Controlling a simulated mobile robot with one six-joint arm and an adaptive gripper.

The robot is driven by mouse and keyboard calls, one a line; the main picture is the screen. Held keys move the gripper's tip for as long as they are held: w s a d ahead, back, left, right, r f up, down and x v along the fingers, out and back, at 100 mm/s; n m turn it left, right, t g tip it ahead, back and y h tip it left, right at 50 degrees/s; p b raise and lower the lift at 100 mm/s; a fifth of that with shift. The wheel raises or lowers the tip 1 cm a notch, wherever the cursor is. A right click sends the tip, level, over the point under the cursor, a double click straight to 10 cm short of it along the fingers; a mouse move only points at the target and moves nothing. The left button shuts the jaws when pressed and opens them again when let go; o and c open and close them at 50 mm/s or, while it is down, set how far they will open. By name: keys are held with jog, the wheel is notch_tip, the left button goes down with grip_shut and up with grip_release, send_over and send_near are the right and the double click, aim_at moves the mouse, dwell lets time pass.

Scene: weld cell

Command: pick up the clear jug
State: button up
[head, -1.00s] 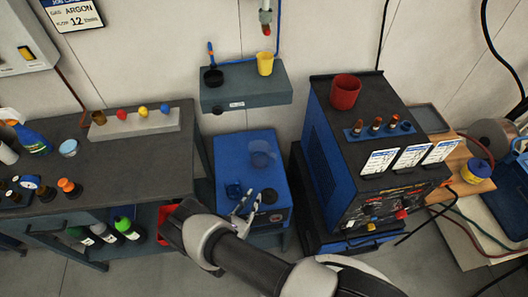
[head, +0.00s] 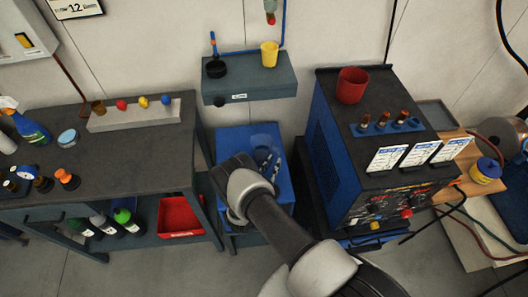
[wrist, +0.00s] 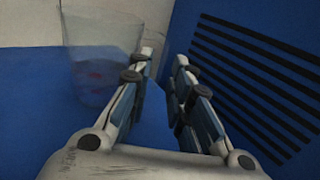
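The clear jug (head: 264,140) stands upright on the blue cabinet top (head: 232,139), near its back. In the head view my arm and fingers hide part of it. In the wrist view the see-through jug (wrist: 98,62) is at upper left, beside the outer side of my left finger. My gripper (wrist: 165,58) is open, with a visible empty gap between its fingers. In the head view my gripper (head: 269,160) is over the blue top, close in front of the jug. I cannot tell whether a finger touches it.
The blue welding machine (head: 327,135) rises just right of the cabinet, its slotted side close to my right finger. A wall shelf (head: 270,84) with a yellow cup (head: 269,54) hangs behind. The dark workbench (head: 110,155) is at left, with a red bin (head: 180,215) below.

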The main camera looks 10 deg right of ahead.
aim_at(278, 157)
jog(key=x, duration=0.3)
jog(key=shift+w+d+b, duration=0.25)
jog(key=shift+d+b, duration=0.05)
jog(key=shift+b, duration=0.05)
grip_shut()
